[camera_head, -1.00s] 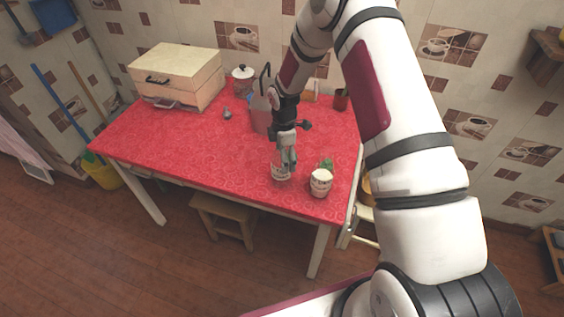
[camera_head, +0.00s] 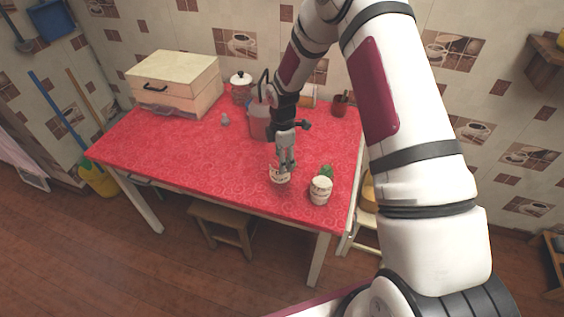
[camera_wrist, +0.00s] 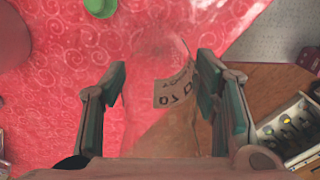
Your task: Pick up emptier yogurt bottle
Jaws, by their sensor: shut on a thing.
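My gripper (camera_head: 286,168) points down over the front right part of the red table and is shut on a see-through yogurt bottle (camera_head: 279,175) with a pale label. In the wrist view, the clear bottle is between the two green-padded fingers, with its label (camera_wrist: 176,92) showing; it looks mostly empty. Whether its base touches the table is hard to tell. A second yogurt bottle (camera_head: 320,191), white and labelled, stands upright to its right, near the front edge. A green top (camera_head: 326,171) shows at that bottle; a round green thing (camera_wrist: 100,6) also shows in the wrist view.
The red table (camera_head: 160,150) has free room at its left and middle. A pale box (camera_head: 175,80), a lidded canister (camera_head: 241,86), a grey container (camera_head: 259,122) and a dark red cup (camera_head: 340,105) stand at the back. A stool (camera_head: 222,222) is below the front edge.

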